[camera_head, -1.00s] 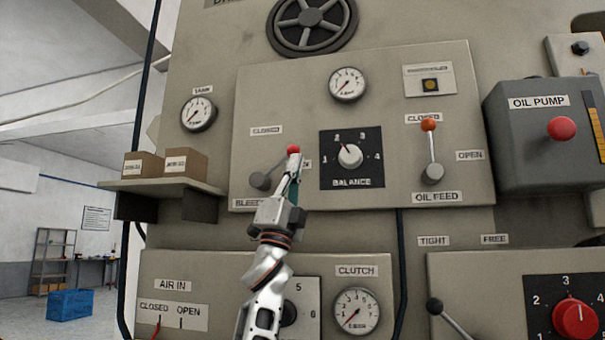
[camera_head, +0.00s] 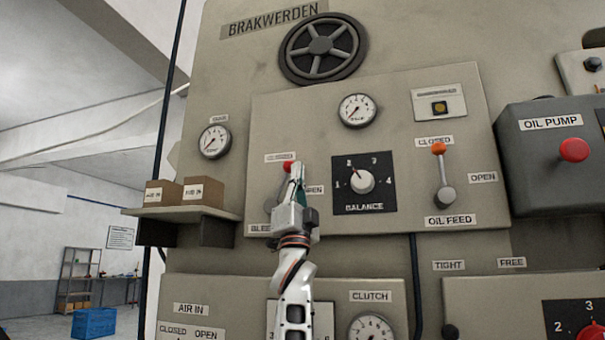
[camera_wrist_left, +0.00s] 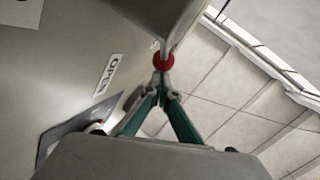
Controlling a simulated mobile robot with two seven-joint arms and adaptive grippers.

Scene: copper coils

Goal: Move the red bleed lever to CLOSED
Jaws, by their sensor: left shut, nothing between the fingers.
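The bleed lever has a red knob (camera_head: 289,167) and a grey arm, on the panel's left side. It points up and slightly right, between the CLOSED label (camera_head: 280,158) above and the partly covered OPEN label (camera_head: 313,189) at right. My left gripper (camera_head: 298,168) is shut and empty, its fingertips at the right side of the knob. In the left wrist view the fingertips (camera_wrist_left: 161,84) meet just below the red knob (camera_wrist_left: 166,60) and appear to touch it. My gripper hides part of the lever's arm and the BLEED label. My right gripper is not in view.
The BALANCE dial (camera_head: 362,182) is close to the right of my gripper. The oil feed lever (camera_head: 441,175) with its orange knob is farther right. A shelf (camera_head: 180,213) with two cartons juts out at left. A gauge (camera_head: 358,110) sits above.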

